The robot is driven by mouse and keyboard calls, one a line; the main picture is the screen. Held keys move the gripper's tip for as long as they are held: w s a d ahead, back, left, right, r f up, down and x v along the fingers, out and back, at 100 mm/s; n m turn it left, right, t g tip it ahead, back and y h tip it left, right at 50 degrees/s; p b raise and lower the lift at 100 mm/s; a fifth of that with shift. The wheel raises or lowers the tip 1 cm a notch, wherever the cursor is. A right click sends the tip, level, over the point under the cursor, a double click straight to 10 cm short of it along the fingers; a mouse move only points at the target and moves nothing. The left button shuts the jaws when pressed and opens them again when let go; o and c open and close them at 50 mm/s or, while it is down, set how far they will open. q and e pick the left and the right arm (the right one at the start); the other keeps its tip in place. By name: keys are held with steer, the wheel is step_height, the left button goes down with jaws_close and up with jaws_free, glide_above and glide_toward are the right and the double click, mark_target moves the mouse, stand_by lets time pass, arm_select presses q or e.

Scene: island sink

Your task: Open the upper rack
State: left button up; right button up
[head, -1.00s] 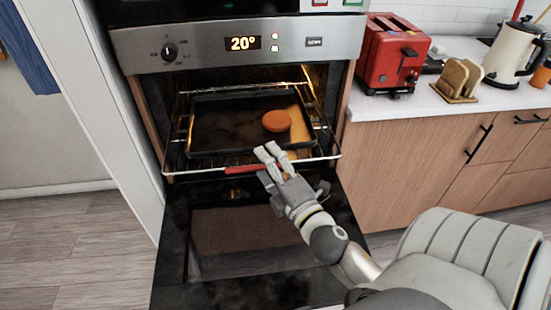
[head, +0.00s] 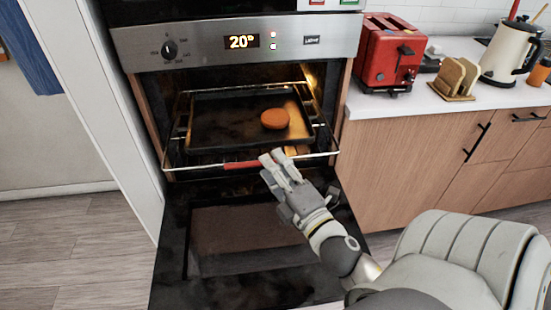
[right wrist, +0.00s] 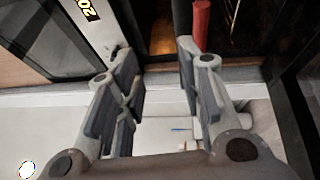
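The upper rack (head: 200,172) is a wire rack in the oven, its front rail standing out a little past the oven opening. A red handle grip (head: 240,165) sits on the middle of that rail. A dark tray (head: 215,145) with a round orange-brown item (head: 275,118) rests on the rack. My right gripper (head: 275,158) is at the rail, just right of the red grip. In the right wrist view, its fingers (right wrist: 160,85) are apart with nothing between them, and the red grip (right wrist: 201,25) shows beyond the right finger. Contact is unclear. My left gripper is out of view.
The oven door (head: 240,245) hangs open below the rack. A counter (head: 420,100) with a red toaster (head: 388,55), toast rack (head: 458,78) and kettle (head: 510,50) stands to the right. A white panel (head: 110,110) borders the oven on the left.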

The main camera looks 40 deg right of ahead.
steer(key=m+t+p, duration=0.1)
steer(key=m+p, duration=0.6)
steer(key=m, duration=2.9)
glide_toward(253, 162)
steer(key=x, duration=0.3)
steer(key=p+x, duration=0.1)
steer(key=x, duration=0.5)
steer(key=shift+w+f+p, duration=0.25)
steer(key=shift+w+p, duration=0.1)
steer(key=shift+w, duration=0.1)
